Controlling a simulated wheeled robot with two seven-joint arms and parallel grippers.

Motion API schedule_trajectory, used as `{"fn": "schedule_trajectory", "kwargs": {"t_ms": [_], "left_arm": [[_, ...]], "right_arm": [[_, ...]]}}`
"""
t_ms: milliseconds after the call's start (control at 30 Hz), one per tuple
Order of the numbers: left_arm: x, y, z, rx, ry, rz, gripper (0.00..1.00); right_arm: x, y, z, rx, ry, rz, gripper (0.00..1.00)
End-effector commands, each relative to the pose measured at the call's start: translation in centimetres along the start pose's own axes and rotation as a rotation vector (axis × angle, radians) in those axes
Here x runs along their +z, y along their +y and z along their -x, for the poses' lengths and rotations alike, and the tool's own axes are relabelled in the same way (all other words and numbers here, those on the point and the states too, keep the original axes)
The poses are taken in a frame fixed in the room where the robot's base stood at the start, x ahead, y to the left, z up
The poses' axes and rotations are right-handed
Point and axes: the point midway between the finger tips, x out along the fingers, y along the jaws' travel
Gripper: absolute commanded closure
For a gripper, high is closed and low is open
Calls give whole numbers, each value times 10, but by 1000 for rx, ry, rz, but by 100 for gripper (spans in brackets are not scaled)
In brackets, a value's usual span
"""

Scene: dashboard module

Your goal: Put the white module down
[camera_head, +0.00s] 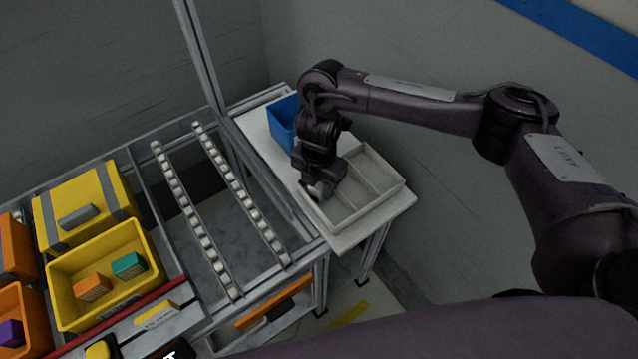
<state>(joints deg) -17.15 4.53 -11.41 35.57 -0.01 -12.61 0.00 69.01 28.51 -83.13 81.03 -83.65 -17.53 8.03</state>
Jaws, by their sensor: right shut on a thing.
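My right gripper (318,190) points down into the left compartment of a pale divided tray (372,206) on the white side table. It is shut, and what it holds is almost wholly hidden by the fingers and wrist. The white module does not show clearly anywhere else, so the hidden thing is most likely it. I cannot tell whether it touches the tray floor. The tray's middle and right compartments look empty. My left gripper is not in view.
A blue bin (284,122) stands behind the tray, close to my right wrist. Left of the table is a roller rack (222,210) with two roller rails and a metal upright. A yellow bin (75,318) holds an orange and a teal block.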

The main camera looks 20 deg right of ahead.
Motion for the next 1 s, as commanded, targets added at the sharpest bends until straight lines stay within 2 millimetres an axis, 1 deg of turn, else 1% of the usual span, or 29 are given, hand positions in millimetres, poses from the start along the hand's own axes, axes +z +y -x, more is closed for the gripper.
{"fn": "schedule_trajectory", "kwargs": {"t_ms": [133,167,300,567,667,767,1000], "left_arm": [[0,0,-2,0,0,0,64],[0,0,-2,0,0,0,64],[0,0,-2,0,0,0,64],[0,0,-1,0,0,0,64],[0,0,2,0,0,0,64],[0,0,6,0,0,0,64],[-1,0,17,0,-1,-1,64]], "right_arm": [[0,0,-4,0,0,0,93],[0,0,-3,0,0,0,67],[0,0,-3,0,0,0,49],[0,0,-2,0,0,0,48],[0,0,3,0,-1,1,48],[1,1,16,3,-4,2,48],[2,1,68,5,-6,4,48]]}}
